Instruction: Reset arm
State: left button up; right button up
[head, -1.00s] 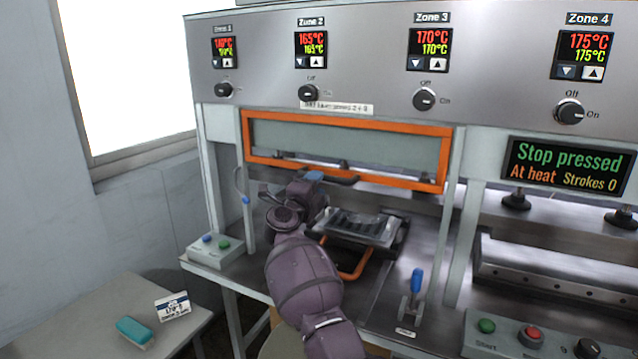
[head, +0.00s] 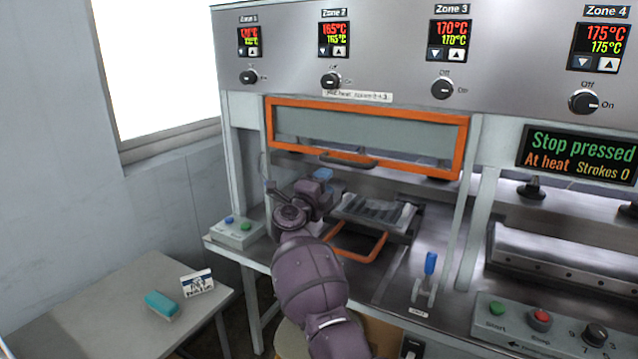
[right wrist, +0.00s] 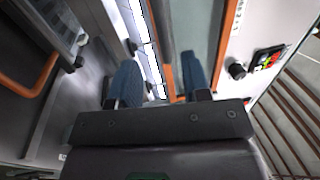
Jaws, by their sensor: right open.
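My right arm rises from the bottom of the head view, and its blue-tipped gripper (head: 322,175) is in front of the press opening, just below the orange-framed guard (head: 463,150). In the right wrist view the two blue fingers of this gripper (right wrist: 160,78) stand apart with nothing held between them. The guard's orange frame (right wrist: 228,35) shows beyond them. A dark tray (head: 400,232) with an orange loop handle (head: 362,255) is right of and below the gripper. My left gripper is not in view.
A button box (head: 236,234) stands left of the arm, and a blue-handled lever (head: 430,264) to its right. A side table (head: 95,310) holds a teal block (head: 161,305) and a small card (head: 197,282). The display (head: 580,153) reads "Stop pressed".

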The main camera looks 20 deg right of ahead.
jog(key=s+f+n+t+y, duration=0.7)
jog(key=s+f+n+y, duration=0.6)
jog(key=s+f+n, duration=0.75)
jog(key=s+f+n+g+y, duration=0.1)
jog(key=s+f+n+g, duration=0.3)
jog(key=s+f, duration=0.3)
jog(key=s+a+f+n+g+y, duration=0.1)
jog(key=s+f+n+g, duration=0.3)
jog(key=s, duration=1.2)
notch_tip(320, 180, down, 4)
jog(key=shift+s+f, duration=0.2)
jog(key=shift+s, duration=0.15)
jog(key=shift+o, duration=0.3)
jog(key=shift+n, duration=0.25)
